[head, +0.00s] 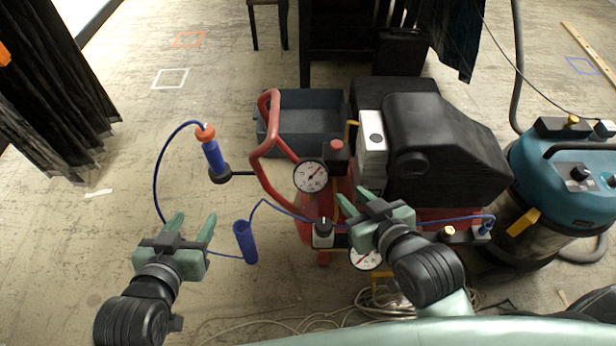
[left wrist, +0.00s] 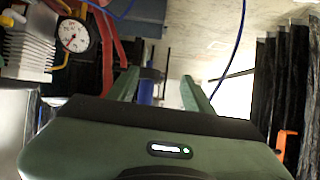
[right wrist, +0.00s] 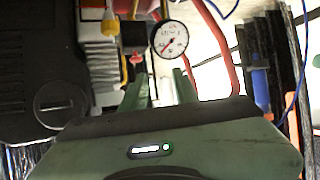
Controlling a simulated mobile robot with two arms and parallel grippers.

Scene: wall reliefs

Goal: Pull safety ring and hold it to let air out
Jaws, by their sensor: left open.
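The air compressor has a black cover (head: 440,150), a red frame handle (head: 262,150) and a dial gauge (head: 311,176) on its front. A second gauge (head: 366,259) sits lower, partly hidden by my right gripper. I cannot clearly make out the safety ring. A small brass fitting (head: 449,231) shows right of my right gripper. My right gripper (head: 354,202) is over the compressor's front; its fingers are apart and empty in the right wrist view (right wrist: 158,78). The gauge there (right wrist: 170,40) lies just beyond them. My left gripper (head: 193,224) is open and empty, left of the compressor.
A blue hose runs from a blue air tool with an orange end (head: 212,150) past a blue cylinder (head: 245,242) to the compressor. A teal vacuum (head: 565,180) stands at the right. A dark crate (head: 310,105) is behind. Cables lie on the floor in front.

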